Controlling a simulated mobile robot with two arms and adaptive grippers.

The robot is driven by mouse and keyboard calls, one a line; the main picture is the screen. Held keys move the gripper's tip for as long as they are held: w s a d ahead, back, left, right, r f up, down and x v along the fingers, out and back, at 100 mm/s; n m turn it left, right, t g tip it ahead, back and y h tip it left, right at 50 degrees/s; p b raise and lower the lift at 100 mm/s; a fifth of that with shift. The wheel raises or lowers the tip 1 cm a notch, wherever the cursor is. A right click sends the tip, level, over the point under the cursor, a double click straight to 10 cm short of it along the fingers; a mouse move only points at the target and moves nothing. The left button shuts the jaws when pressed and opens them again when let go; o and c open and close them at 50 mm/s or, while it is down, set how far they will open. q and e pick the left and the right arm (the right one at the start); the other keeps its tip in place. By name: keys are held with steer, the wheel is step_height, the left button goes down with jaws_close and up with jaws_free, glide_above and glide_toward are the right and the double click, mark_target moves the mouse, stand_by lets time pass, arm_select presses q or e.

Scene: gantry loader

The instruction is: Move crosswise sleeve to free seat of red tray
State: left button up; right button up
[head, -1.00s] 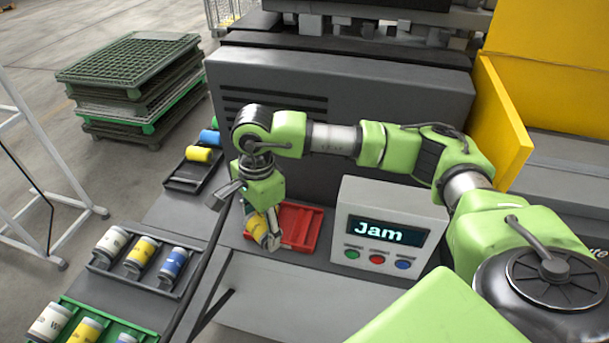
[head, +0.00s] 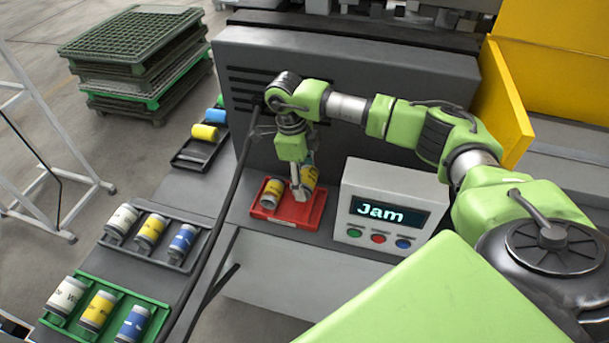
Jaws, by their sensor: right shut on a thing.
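The red tray (head: 313,219) lies on the grey bench, left of the display box. A yellow sleeve with a pale end (head: 271,192) lies in its left part. My right gripper (head: 299,191) is over the right part of the tray, pointing down, and is shut on another yellow sleeve (head: 311,174). The fingers partly hide this held sleeve, which looks tilted. I cannot tell whether it touches the tray. My left gripper is not in view.
The "Jam" display box (head: 385,205) stands close right of the red tray. A dark tray (head: 177,215) and a green tray (head: 65,322) hold white, yellow and blue sleeves. A black tray (head: 190,160) behind holds blue and yellow ones. A dark bar crosses left of the red tray.

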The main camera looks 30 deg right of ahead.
steer(key=shift+f+b, duration=2.3)
steer(key=shift+f, duration=1.3)
steer(key=o, duration=1.5)
steer(key=shift+r, duration=0.1)
steer(key=r, duration=0.4)
steer(key=w+a+r, duration=0.1)
steer(key=r, duration=0.6)
steer(key=shift+w+a+r, duration=0.15)
steer(key=shift+a+r, duration=0.05)
steer(key=shift+r, duration=0.1)
step_height(320, 180, up, 6)
steer(key=p, duration=0.4)
steer(key=shift+r, duration=0.1)
